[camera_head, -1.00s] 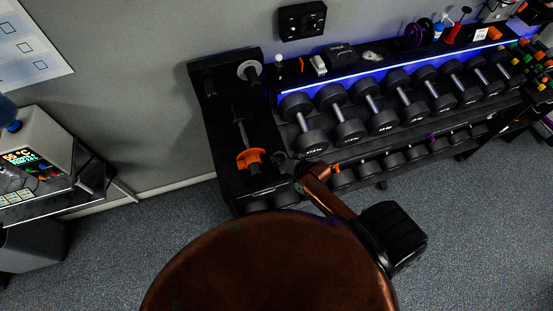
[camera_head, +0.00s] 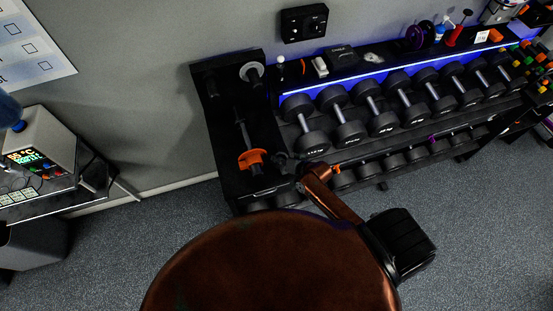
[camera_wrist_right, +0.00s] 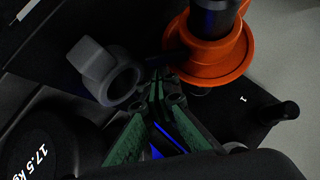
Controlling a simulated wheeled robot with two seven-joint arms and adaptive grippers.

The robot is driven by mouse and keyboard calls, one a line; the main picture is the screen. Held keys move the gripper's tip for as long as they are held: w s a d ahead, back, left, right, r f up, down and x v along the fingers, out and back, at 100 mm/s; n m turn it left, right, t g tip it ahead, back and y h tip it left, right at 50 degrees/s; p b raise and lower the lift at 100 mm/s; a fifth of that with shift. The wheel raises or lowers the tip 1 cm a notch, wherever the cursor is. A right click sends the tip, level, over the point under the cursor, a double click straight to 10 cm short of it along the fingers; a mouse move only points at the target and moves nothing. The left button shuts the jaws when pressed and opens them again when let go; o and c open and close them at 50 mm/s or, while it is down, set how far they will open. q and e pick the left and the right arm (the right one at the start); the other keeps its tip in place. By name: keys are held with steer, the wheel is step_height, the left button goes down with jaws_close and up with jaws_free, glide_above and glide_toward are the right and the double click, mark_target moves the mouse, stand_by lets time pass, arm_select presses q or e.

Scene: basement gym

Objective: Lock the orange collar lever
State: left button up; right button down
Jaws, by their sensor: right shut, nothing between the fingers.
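The orange collar (camera_head: 251,160) sits around a dark bar on the black stand, left of the dumbbell rack. In the right wrist view the orange collar (camera_wrist_right: 209,62) shows large at the upper right, with a wide flange around the dark bar. Its lever is not clearly distinguishable. My right gripper (camera_head: 284,162) is close to the collar's right side in the head view, small and dark. In the wrist view my right gripper (camera_wrist_right: 158,92) has its green fingers together and empty, just left of and below the collar; contact cannot be told. My left gripper is out of view.
A grey ring-shaped piece (camera_wrist_right: 122,82) with a block lies left of the fingers. A dumbbell end marked 17.5 kg (camera_wrist_right: 32,150) is at lower left. The dumbbell rack (camera_head: 335,160) stands right of the black stand (camera_head: 215,115). A lit device (camera_head: 38,150) is at left.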

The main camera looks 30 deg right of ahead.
steer(key=shift+r, duration=0.25)
steer(key=shift+d+r+p, duration=0.3)
steer(key=shift+r+p, duration=0.05)
steer(key=shift+p, duration=0.15)
steer(key=w+d+v, duration=0.1)
steer(key=d+v, duration=0.1)
steer(key=v, duration=1)
steer(key=shift+r, duration=0.35)
